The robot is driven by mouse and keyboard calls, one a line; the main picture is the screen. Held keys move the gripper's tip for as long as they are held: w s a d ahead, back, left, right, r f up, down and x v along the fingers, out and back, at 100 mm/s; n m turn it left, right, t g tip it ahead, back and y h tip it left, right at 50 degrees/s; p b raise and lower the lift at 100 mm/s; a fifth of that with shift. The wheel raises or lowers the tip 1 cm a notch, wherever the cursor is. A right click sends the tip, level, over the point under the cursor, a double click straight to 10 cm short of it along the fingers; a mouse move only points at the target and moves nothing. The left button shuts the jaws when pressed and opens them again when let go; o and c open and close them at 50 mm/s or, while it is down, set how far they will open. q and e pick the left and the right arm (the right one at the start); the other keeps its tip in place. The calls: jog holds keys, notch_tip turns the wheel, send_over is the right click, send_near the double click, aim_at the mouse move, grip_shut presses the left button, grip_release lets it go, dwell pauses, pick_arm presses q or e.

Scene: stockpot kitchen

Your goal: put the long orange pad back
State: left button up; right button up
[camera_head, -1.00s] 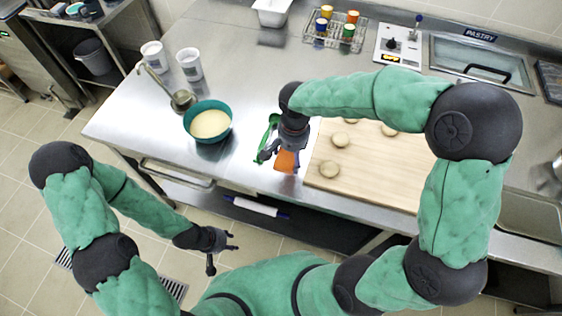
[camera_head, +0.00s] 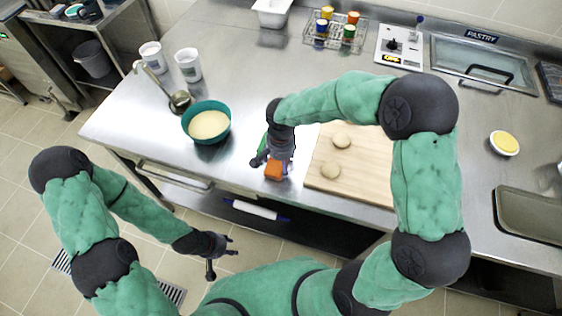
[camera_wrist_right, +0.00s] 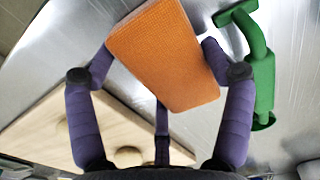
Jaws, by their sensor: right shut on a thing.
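The orange pad (camera_head: 274,170) is at the front of the steel counter, left of the wooden board. My right gripper (camera_head: 277,158) is shut on it. In the right wrist view the textured orange pad (camera_wrist_right: 165,55) sits between the purple fingers, its broad face toward the camera. The gripper hides part of the pad in the head view, and I cannot tell how far it is off the counter. My left gripper (camera_head: 223,256) is open and empty, out in front of the counter, low over the floor.
A green tool (camera_wrist_right: 263,70) lies close beside the pad. The wooden board (camera_head: 373,188) with dough rounds is just to the right. A teal bowl (camera_head: 207,123) of batter and a ladle (camera_head: 179,100) stand to the left. A rolling pin (camera_head: 254,209) is under the counter edge.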

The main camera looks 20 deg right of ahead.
jog(key=shift+f, duration=0.2)
jog(key=o, duration=1)
jog(key=shift+r, duration=0.15)
jog(key=shift+r, duration=0.25)
notch_tip(320, 180, up, 12)
jog(key=p, duration=0.2)
jog(key=shift+f+p, duration=0.15)
jog(key=shift+p, duration=0.2)
